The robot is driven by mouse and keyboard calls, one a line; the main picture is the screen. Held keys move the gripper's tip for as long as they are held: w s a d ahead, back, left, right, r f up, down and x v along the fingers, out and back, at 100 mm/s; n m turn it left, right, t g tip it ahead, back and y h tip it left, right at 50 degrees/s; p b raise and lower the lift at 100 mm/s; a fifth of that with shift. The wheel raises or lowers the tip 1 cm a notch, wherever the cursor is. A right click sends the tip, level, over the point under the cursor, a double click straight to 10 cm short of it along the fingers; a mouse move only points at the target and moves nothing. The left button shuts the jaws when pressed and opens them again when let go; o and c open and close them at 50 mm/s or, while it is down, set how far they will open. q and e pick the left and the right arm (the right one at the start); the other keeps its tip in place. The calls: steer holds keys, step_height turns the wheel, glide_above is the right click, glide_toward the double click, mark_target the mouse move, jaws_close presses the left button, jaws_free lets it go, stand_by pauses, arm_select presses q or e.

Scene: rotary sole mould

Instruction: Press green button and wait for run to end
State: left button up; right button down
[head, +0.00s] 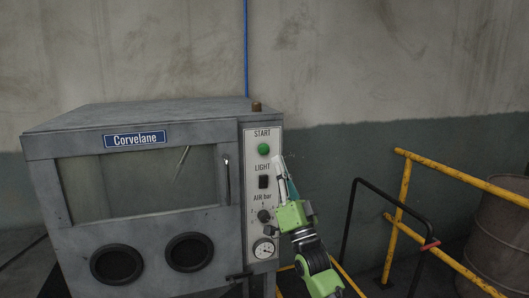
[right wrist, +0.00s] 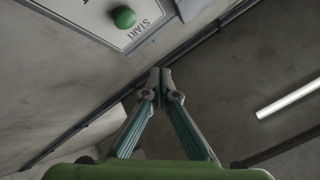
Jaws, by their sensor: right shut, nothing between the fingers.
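The green button (head: 263,149) sits under the word START at the top of the white control panel (head: 250,187) on a grey cabinet (head: 84,243). It also shows in the right wrist view (right wrist: 124,17) at the upper left. My right gripper (head: 279,160) is shut and empty, with its tips just below and right of the button in the head view. In the right wrist view the closed fingertips (right wrist: 160,80) are apart from the button. My left gripper is not in view.
Below the button are a black LIGHT switch (head: 264,182), an AIR bar knob (head: 264,216) and a gauge (head: 263,248). The cabinet has a window (head: 130,185) and two round ports. Yellow railing (head: 450,175) and a rusty barrel (head: 500,230) stand at the right.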

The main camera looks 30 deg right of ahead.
mark_target(264, 149)
steer(key=shift+w+d+b, duration=0.3)
steer(key=shift+w+b, duration=0.45)
steer(key=shift+w, duration=0.55)
steer(key=shift+w+d+b, duration=0.3)
steer(key=shift+w+b, duration=0.4)
steer(key=shift+w, duration=0.6)
steer(key=shift+w+d+b, duration=0.3)
steer(key=shift+w+b, duration=0.45)
steer(key=shift+w, duration=0.55)
steer(key=shift+w+d+b, duration=0.1)
steer(key=shift+w+b, duration=0.25)
steer(key=shift+w, duration=0.05)
